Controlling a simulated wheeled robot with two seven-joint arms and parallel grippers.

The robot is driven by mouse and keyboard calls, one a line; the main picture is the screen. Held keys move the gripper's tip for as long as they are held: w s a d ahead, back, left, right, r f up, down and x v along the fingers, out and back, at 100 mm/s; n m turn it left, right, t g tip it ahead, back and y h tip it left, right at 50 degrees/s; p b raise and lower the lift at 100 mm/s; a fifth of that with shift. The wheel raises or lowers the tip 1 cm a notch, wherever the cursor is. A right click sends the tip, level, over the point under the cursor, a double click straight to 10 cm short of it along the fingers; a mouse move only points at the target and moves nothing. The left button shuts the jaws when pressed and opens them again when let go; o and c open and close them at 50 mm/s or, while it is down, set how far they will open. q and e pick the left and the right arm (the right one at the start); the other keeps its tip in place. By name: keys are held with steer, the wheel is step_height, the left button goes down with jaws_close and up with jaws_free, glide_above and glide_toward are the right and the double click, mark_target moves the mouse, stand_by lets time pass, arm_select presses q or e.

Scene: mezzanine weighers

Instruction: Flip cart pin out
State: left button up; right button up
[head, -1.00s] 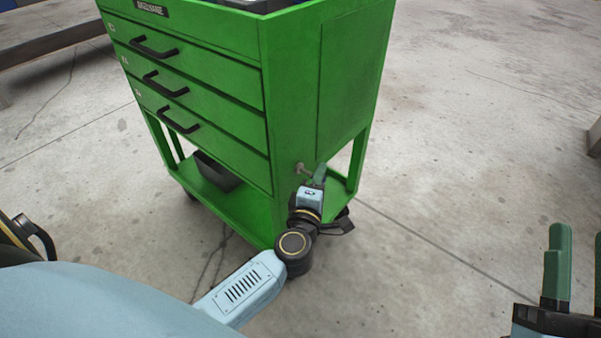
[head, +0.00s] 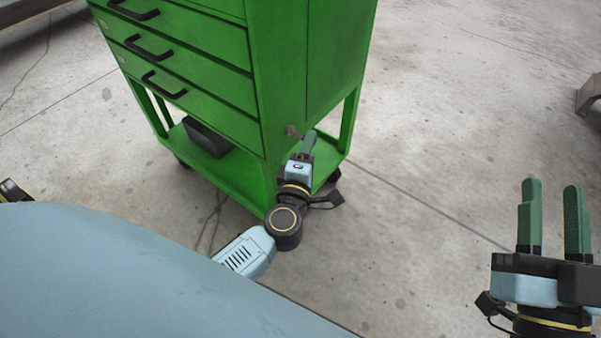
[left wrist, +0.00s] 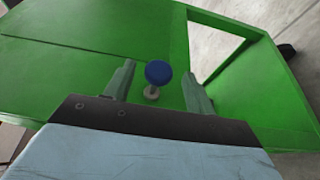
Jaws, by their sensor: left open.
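The green cart (head: 335,60) stands in front of me. Its pin (head: 292,131) sticks out of the side panel near the lower front corner. In the left wrist view the pin has a round blue knob (left wrist: 158,73) on a short pale metal stem (left wrist: 151,92). My left gripper (head: 308,143) is open beside the pin. In the left wrist view the knob lies between its two fingers (left wrist: 157,70), with gaps on both sides. In the head view the fingers partly hide the pin. My right gripper (head: 552,190) is open and empty at the right, away from the cart.
The cart has drawers with black handles (head: 148,47). A dark bin (head: 206,138) sits on its lower shelf (head: 225,172). Its legs and casters are close to my left gripper. The concrete floor (head: 440,120) to the right is clear up to a grey object (head: 589,95).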

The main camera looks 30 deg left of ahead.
arm_select(q)
steer(key=p+v, duration=0.1)
steer(key=v, duration=0.9)
steer(key=shift+s+p, duration=0.2)
steer(key=shift+p, duration=0.2)
arm_select(e)
step_height(320, 180, down, 8)
steer(key=w+d+g+h, duration=0.1)
steer(key=g+h, duration=0.1)
steer(key=g, duration=0.3)
steer(key=shift+f+g, duration=0.15)
steer(key=shift+g, duration=0.15)
arm_select(q)
steer(key=shift+d, duration=0.15)
arm_select(e)
steer(key=shift+d, duration=0.1)
